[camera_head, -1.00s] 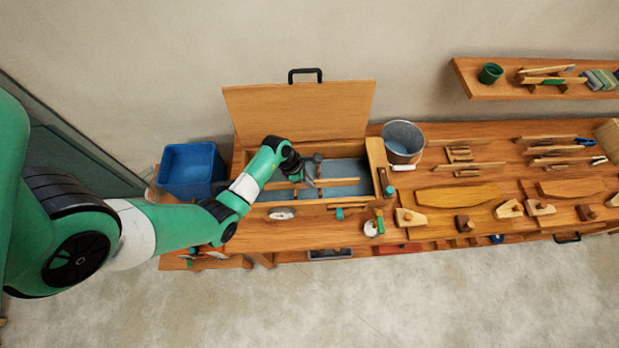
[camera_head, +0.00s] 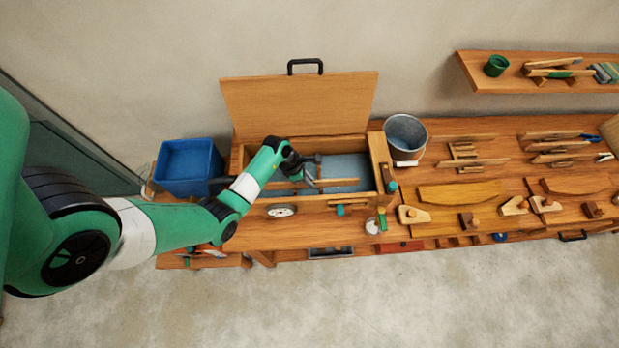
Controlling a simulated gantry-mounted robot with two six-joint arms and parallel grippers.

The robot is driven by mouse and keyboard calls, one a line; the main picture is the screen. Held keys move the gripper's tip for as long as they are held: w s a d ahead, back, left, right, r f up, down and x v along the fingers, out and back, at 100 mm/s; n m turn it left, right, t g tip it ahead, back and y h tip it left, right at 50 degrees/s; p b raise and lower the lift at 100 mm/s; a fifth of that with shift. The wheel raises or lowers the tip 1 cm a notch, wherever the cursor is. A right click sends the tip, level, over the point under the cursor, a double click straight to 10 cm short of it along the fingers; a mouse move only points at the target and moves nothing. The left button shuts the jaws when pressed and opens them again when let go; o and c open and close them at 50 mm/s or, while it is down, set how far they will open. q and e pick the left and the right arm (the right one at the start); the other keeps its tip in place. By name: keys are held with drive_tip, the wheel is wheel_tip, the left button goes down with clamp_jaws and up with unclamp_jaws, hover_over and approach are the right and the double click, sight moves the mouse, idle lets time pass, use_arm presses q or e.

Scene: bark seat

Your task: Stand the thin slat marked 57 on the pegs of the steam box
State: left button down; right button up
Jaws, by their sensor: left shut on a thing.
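The steam box (camera_head: 378,160) is an open wooden box on the bench with its lid (camera_head: 299,108) raised at the back. My left gripper (camera_head: 314,172) reaches down into the box and is shut on a thin wooden slat (camera_head: 338,182). The slat lies roughly left to right over the grey-blue floor of the box. Its left part is hidden by my gripper and arm. The number on the slat and its contact with the pegs are too small to tell. My right gripper is not in view.
A blue bin (camera_head: 188,168) stands left of the box and a metal bucket (camera_head: 405,138) right of it. A round dial (camera_head: 281,210) is at the box's front. Wooden planes, racks and boards (camera_head: 460,194) cover the bench to the right. A shelf (camera_head: 535,73) hangs above.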

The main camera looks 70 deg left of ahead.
use_arm(q)
drive_tip(key=shift+f, duration=0.25)
idle(0.6)
drive_tip(key=c, duration=0.8)
unclamp_jaws()
drive_tip(key=shift+c, duration=0.2)
wheel_tip(320, 180, up, 6)
drive_tip(key=p, duration=0.6)
drive_tip(key=shift+r, duration=2.45)
